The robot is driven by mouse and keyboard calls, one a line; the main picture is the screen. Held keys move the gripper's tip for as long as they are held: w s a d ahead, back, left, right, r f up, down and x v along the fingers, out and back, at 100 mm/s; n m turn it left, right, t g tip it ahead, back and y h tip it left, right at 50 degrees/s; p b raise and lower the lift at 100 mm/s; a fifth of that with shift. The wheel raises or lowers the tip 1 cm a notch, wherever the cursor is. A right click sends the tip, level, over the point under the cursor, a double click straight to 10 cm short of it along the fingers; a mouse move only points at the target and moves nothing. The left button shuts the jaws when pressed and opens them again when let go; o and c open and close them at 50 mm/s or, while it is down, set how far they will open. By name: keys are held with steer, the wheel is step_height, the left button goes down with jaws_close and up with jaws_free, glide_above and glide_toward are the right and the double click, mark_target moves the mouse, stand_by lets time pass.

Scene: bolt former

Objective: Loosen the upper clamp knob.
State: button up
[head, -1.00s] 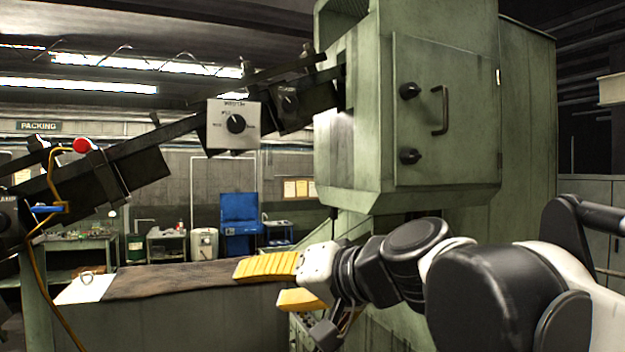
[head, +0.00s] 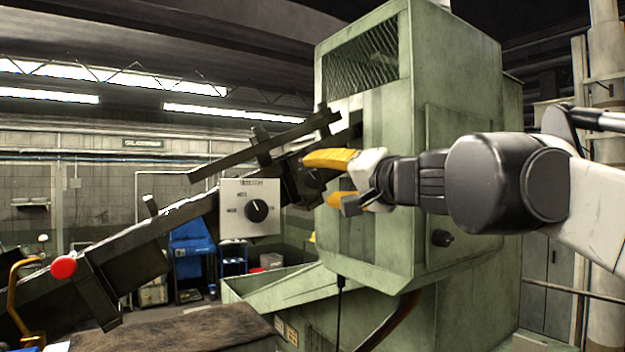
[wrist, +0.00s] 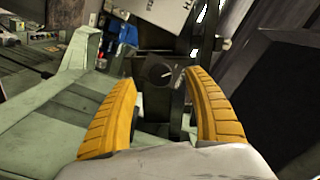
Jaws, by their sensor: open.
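The upper clamp knob (head: 311,174) is a dark round knob on a dark block, high on the sloping black rail by the green machine housing. In the wrist view my gripper (wrist: 161,80) has a finger on each side of the knob, with visible gaps. I cannot tell how far the tips are from it in depth.
A pale switch box (head: 236,222) with a black dial hangs on the rail just left of the knob. The green housing (head: 385,240) stands close behind and beside my gripper. A red button (head: 64,267) sits lower on the rail. A green trough (head: 275,292) lies below.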

mark_target(316, 182)
steer(key=x, duration=0.2)
steer(key=shift+w+a, duration=0.25)
steer(key=shift+a, duration=0.1)
steer(key=shift+w+f+n+b, duration=0.15)
steer(key=shift+f+n+b, duration=0.15)
steer(key=shift+n, duration=0.8)
steer(key=shift+r+n, duration=0.1)
steer(key=shift+n, duration=0.9)
steer(key=shift+s+d+r+n+b, duration=0.25)
steer(key=shift+s+n, duration=0.2)
steer(key=shift+n, duration=0.35)
steer(key=shift+s+r+n+p, duration=0.15)
steer(key=shift+n+p, duration=0.25)
steer(key=shift+n, duration=0.4)
steer(key=n, duration=0.3)
steer(key=shift+w+a+f+p, duration=0.15)
steer(key=shift+w+f+p, duration=0.05)
steer(key=shift+w+p, duration=0.15)
steer(key=shift+s+n, duration=0.2)
steer(key=shift+n, duration=0.1)
steer(key=shift+w, duration=0.15)
steer(key=c, duration=0.4)
jaws_close()
steer(key=m+p, duration=0.1)
steer(key=m, duration=0.3)
steer(key=shift+m, duration=0.4)
steer(key=m, duration=0.6)
steer(key=shift+p, duration=0.4)
steer(key=shift+o, duration=2)
jaws_free()
